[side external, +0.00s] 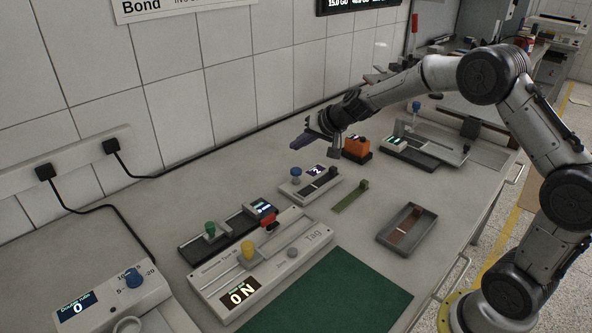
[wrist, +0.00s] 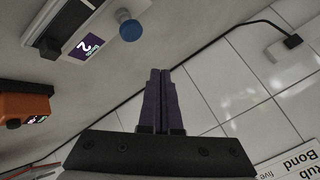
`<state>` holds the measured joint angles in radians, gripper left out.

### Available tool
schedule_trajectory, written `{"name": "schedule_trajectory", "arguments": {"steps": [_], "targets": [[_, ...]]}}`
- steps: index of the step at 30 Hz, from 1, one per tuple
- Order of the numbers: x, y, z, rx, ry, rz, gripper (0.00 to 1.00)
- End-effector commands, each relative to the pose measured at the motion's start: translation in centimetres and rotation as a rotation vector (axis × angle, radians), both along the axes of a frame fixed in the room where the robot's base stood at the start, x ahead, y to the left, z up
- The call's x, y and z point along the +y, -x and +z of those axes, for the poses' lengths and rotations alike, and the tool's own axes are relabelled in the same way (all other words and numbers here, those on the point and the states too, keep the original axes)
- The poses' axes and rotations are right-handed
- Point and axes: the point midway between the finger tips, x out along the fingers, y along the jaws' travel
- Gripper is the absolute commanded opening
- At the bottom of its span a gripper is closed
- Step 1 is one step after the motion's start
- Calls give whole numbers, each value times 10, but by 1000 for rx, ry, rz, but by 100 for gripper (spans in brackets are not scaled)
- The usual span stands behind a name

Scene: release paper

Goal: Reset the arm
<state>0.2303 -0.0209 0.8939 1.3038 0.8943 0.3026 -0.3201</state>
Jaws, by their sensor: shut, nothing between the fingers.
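My gripper (side external: 309,141) is held above the back part of the bench, pointing left toward the tiled wall. In the wrist view its two dark purple fingers (wrist: 160,80) are pressed together with nothing between them. My arm reaches over from the right side. A small grey device with a blue knob and a display reading 2 (side external: 322,180) sits on the bench below and in front of my gripper. It also shows at the top left of the wrist view (wrist: 88,46).
An orange device (side external: 357,146) stands close beside my gripper, right of it. A grey tray (side external: 407,230) and a green strip (side external: 350,197) lie nearer the front. Devices with green and yellow knobs (side external: 247,262) and a green mat (side external: 335,294) occupy the front. The tiled wall (side external: 225,80) bounds the back.

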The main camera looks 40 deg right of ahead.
Motion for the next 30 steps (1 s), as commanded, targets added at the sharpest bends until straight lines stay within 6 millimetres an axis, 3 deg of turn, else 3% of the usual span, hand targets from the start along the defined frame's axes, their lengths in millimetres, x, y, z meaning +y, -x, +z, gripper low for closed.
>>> {"name": "schedule_trajectory", "arguments": {"steps": [11,14,18,20,24,27,30], "targets": [[2,0,1,-1,1,5,0],[9,-3,21,-36,8,17,0],[30,5,90,-135,46,64,0],[45,23,124,-171,79,113,0],[83,92,181,-205,162,251,0],[102,149,198,-196,225,341,0],[112,207,199,-163,287,417,0]]}}
